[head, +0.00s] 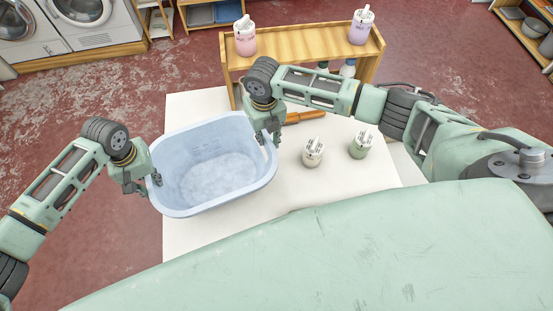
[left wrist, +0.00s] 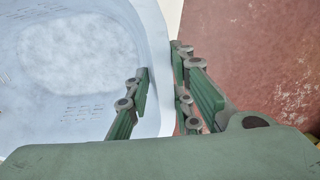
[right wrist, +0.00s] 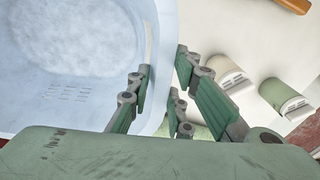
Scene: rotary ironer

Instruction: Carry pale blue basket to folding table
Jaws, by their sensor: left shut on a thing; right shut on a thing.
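The pale blue basket (head: 191,197) is at the left part of the white table (head: 330,195) in the head view, upright, with whitish, cloudy-looking material or surface at its bottom. I cannot tell whether it rests on the table or is just above it. My left gripper (head: 153,181) is shut on the basket's left rim. My right gripper (head: 267,139) is shut on its right rim. In the left wrist view the basket wall (left wrist: 152,60) lies between the fingers. In the right wrist view the basket rim (right wrist: 160,60) lies between the fingers.
A wooden shelf (head: 300,48) with pink (head: 245,38) and purple (head: 361,27) bottles stands at the back. Red floor (head: 90,220) is open at left.

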